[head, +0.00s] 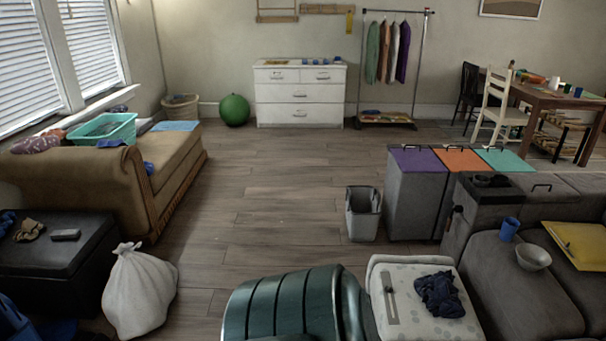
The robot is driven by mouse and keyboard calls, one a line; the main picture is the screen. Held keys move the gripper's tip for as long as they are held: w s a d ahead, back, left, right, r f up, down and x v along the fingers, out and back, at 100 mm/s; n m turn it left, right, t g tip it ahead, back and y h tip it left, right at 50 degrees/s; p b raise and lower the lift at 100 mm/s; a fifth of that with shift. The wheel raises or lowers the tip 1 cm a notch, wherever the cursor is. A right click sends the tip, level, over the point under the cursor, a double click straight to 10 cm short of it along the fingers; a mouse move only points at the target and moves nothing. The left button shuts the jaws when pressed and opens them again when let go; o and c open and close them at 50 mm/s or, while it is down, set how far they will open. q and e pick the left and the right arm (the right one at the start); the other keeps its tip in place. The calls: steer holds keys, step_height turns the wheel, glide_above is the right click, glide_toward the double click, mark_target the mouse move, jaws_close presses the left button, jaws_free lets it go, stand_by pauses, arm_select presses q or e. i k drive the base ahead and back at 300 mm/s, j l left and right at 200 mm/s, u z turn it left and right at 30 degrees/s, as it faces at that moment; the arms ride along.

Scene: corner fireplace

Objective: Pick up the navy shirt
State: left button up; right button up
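A crumpled navy cloth, which looks like the navy shirt (438,294), lies on the white dotted padded top (408,325) at the lower right of the head view. It lies right of a grey flat strip (390,299) on the same top. Its folds hide its full shape. Other dark blue cloth (14,320) shows at the lower left edge, partly cut off. Neither of my grippers is in view.
A dark teal ribbed piece (285,305) stands left of the dotted top. A grey sofa (515,295) is at right, with a bowl (533,257) and blue cup (509,229). A white bag (140,290) stands at left. The middle floor is clear.

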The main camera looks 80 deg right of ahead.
mark_target(438, 293)
steer(key=z, duration=3.85)
